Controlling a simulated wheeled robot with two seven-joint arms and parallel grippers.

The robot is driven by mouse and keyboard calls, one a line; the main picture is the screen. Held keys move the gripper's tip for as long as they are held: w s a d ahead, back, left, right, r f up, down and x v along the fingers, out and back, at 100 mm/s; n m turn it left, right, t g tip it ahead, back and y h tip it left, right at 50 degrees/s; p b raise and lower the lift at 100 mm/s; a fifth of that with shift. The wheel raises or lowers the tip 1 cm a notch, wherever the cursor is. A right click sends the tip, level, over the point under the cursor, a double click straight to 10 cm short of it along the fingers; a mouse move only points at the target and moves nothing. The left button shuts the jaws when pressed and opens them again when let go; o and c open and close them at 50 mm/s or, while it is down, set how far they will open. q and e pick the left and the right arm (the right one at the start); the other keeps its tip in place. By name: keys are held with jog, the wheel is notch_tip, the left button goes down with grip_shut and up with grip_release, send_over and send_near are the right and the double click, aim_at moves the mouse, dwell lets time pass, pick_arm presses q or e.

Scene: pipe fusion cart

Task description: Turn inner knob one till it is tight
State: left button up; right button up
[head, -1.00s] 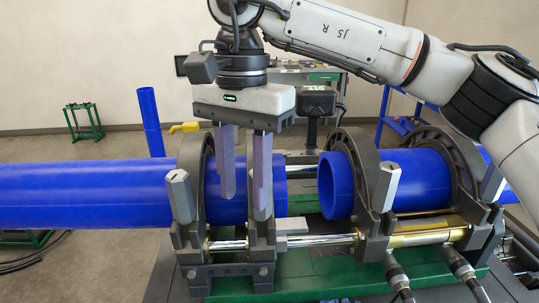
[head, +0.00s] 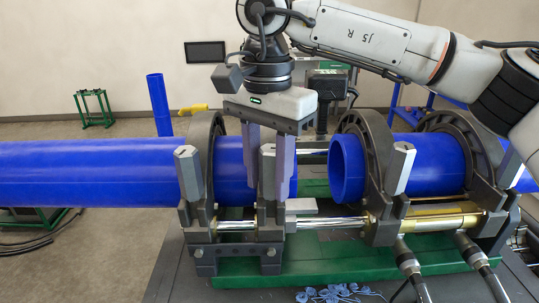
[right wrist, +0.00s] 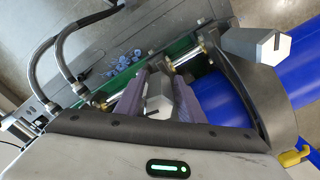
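The inner knob on the near side of the left clamp is a grey hexagonal knob (head: 267,160) on a dark post. It also shows in the right wrist view (right wrist: 158,92). My right gripper (head: 269,178) points down, with one purple-grey finger on each side of this knob. In the right wrist view the fingers (right wrist: 160,100) flank the knob closely, and I see no clear grip; contact is hard to tell. Another grey knob (head: 188,172) stands on the outer left clamp ring. My left gripper is not in view.
A long blue pipe (head: 80,170) lies in the left clamps and a shorter blue pipe (head: 350,170) in the right clamps, with a gap between. Another knob (head: 399,168) stands at the right. Blue shavings (head: 340,293) lie at the front. Hoses (head: 410,262) run at front right.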

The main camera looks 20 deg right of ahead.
jog(key=shift+f, duration=0.1)
jog(key=c, duration=0.8)
jog(key=shift+w+a+m, duration=0.1)
jog(key=shift+m, duration=1.4)
jog(key=shift+m, duration=1.5)
